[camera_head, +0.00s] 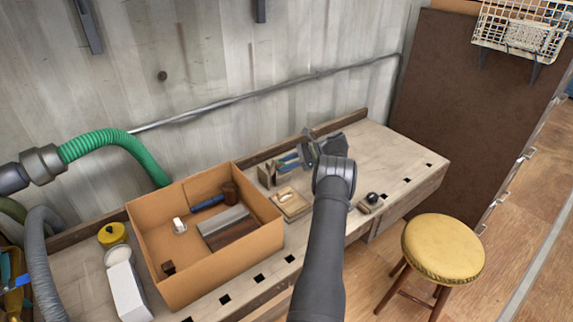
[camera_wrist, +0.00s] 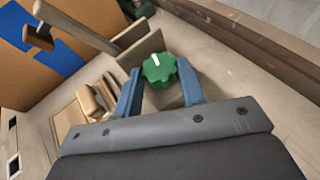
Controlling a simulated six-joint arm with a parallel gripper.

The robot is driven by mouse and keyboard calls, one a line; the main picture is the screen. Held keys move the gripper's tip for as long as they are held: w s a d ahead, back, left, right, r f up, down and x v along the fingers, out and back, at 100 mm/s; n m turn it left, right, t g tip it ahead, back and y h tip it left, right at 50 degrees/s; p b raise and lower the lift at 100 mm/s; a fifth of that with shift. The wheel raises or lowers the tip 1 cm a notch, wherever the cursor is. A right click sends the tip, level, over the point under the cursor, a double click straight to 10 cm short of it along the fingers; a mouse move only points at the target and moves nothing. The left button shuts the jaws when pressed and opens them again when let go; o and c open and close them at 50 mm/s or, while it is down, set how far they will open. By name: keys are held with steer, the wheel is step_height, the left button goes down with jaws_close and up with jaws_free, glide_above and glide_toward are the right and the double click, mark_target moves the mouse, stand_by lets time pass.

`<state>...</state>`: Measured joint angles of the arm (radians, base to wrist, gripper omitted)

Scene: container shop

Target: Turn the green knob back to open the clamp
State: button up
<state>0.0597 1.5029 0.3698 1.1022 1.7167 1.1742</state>
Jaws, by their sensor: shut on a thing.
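The green knob (camera_wrist: 158,69) is round and ridged, with a white mark near its upper edge in the wrist view. My gripper (camera_wrist: 160,73) has its two blue fingers on opposite sides of the knob and is shut on it. The clamp (camera_wrist: 142,52) shows behind the knob as upright tan plates. In the head view, the clamp (camera_head: 266,175) stands on the bench right of the cardboard box, and my gripper (camera_head: 284,162) reaches it from the right. I cannot make out the knob there.
A cardboard box (camera_head: 172,283) with a mallet and blocks stands left of the clamp. A small wooden board (camera_head: 296,212) lies in front of the clamp. A small block with a black knob (camera_head: 371,202) sits at the bench's front edge. The bench's right end is clear.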

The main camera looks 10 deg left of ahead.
steer(key=shift+w+a+n+g, duration=0.1)
steer(key=shift+n+g, duration=0.5)
steer(key=shift+g, duration=0.1)
stand_by(0.5)
steer(key=o, duration=0.7)
steer(key=shift+r, duration=0.55)
step_height(320, 180, up, 3)
steer(key=shift+r, duration=0.1)
steer(key=s+d+r, duration=0.1)
steer(key=d+r, duration=0.1)
steer(key=d, duration=0.1)
steer(key=s+d+r, duration=0.1)
steer(key=d+r, duration=0.1)
steer(key=d, duration=0.2)
steer(key=s+d+r, duration=0.2)
steer(key=d, duration=0.2)
steer(key=shift+r, duration=0.35)
